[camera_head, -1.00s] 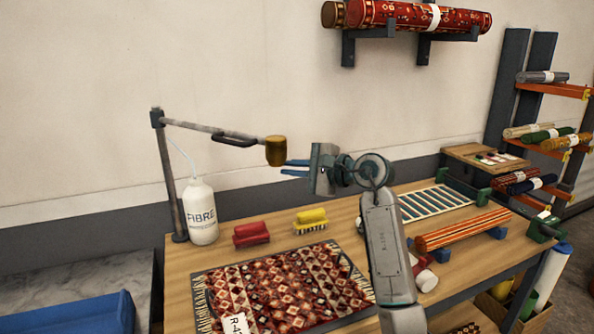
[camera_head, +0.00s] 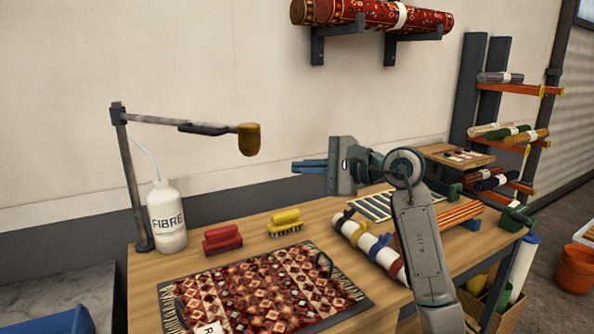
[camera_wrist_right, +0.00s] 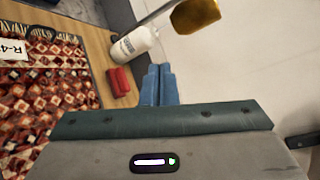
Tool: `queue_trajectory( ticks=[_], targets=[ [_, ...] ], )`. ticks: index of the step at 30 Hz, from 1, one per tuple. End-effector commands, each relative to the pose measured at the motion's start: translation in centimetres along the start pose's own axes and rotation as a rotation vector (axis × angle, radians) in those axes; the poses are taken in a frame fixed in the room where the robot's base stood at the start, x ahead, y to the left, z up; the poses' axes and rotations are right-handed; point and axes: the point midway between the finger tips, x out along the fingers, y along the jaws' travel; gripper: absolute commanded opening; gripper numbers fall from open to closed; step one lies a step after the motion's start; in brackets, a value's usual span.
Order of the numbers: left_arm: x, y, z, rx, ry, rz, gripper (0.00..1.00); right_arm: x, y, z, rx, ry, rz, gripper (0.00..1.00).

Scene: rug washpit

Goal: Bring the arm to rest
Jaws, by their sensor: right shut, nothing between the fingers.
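My right gripper (camera_head: 310,167) is in the air above the back of the workbench, its blue fingers pointing left. The fingers are together with nothing between them, and they also show in the right wrist view (camera_wrist_right: 159,84). My right arm comes up from the lower right in the head view and hides part of the bench. The swing-arm lamp-like fixture with its yellow head (camera_head: 249,139) is to the left of the fingertips, apart from them. My left gripper is not in view.
On the wooden bench (camera_head: 285,215) are a white FIBRE bottle (camera_head: 167,220), a red brush (camera_head: 222,240), a yellow brush (camera_head: 286,222), a patterned rug (camera_head: 270,290) and a white roll with coloured straps (camera_head: 368,245). A rolled rug (camera_head: 370,14) sits on wall brackets. An orange bucket (camera_head: 575,270) stands right.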

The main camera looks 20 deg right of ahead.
Motion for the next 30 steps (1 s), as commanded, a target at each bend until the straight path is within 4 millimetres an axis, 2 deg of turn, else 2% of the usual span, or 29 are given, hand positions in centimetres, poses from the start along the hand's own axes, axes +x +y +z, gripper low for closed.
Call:
queue_trajectory(
  ticks=[14,19,23,25,28,30],
  targets=[
    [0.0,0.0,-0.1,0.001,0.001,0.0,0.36,-0.1,0.0,0.0,0.0,0.0,-0.001,0.0],
    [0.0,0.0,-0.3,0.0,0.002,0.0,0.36,0.5,1.1,1.1,0.085,-0.089,-0.049,0.0],
    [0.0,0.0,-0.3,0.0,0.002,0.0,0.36,0.6,2.9,3.6,0.309,-0.291,-0.164,0.0],
    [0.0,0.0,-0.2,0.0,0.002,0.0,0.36,-0.1,3.8,4.7,0.485,-0.422,-0.241,0.0],
    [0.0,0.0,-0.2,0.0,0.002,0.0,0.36,-1.7,4.6,5.3,0.763,-0.596,-0.353,0.0],
    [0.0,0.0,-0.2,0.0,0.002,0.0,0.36,-3.2,5.3,4.8,0.973,-0.706,-0.434,0.0]
  ],
)
